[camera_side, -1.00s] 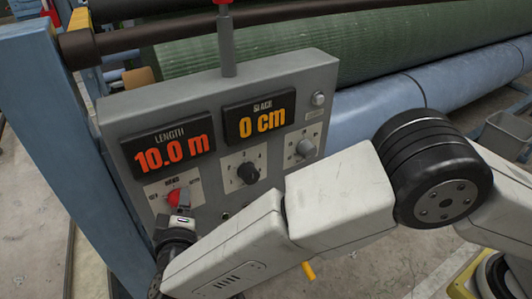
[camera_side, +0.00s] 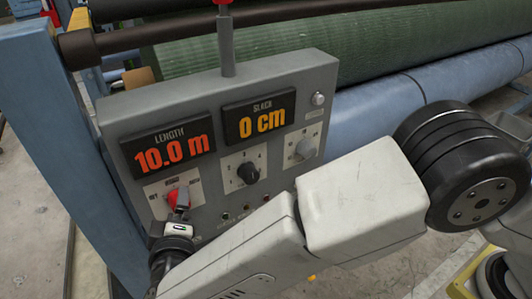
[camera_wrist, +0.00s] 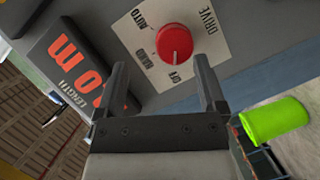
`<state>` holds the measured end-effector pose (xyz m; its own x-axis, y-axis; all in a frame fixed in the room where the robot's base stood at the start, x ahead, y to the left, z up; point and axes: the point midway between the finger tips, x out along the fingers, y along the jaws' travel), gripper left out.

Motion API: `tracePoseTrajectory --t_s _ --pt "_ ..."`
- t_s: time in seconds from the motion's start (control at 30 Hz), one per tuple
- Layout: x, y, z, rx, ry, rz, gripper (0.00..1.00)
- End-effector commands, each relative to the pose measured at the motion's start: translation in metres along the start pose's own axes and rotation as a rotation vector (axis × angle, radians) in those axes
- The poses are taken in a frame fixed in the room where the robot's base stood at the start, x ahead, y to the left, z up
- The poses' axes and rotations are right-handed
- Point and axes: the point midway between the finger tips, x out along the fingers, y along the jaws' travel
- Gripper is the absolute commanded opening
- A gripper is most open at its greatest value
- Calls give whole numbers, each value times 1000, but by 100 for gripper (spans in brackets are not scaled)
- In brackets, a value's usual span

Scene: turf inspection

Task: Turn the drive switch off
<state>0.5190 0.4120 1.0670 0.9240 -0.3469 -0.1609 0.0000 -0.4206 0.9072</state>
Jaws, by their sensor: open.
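The drive switch is a round red knob (camera_wrist: 174,42) on a white plate (camera_wrist: 200,30) marked DRIVE, AUTO, HAND and OFF. In the side view the red knob (camera_side: 173,196) sits at the lower left of the grey control panel (camera_side: 305,84), partly covered by a finger. My gripper (camera_wrist: 161,66) is open and empty in the wrist view, with one finger on each side below the knob. The knob lies beyond the fingertips, between their lines. In the side view my gripper (camera_side: 181,202) is right at the knob; contact cannot be told.
The panel carries a length display (camera_side: 168,146) reading 10.0 m and a slack display (camera_side: 259,116) reading 0 cm. A black knob (camera_side: 248,173) and a grey knob (camera_side: 304,148) are to the right. A bright green cylinder (camera_wrist: 276,119) shows in the wrist view.

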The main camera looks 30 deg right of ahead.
Motion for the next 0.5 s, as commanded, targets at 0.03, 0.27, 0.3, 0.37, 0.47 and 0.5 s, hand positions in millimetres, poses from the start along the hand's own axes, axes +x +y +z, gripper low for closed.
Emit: tracePoseTrajectory --t_s 0.03,0.27,0.3,0.37,0.47,0.5 --pt "-2 7 -3 1 0 0 90" --pt "-6 35 -15 1 0 -1 90" --pt "-7 38 -16 0 0 -1 90" --pt "-8 42 -18 -1 -1 -1 90" --pt "-8 46 -19 -1 -1 -1 90" --pt "-8 47 -20 -2 -1 -1 90"
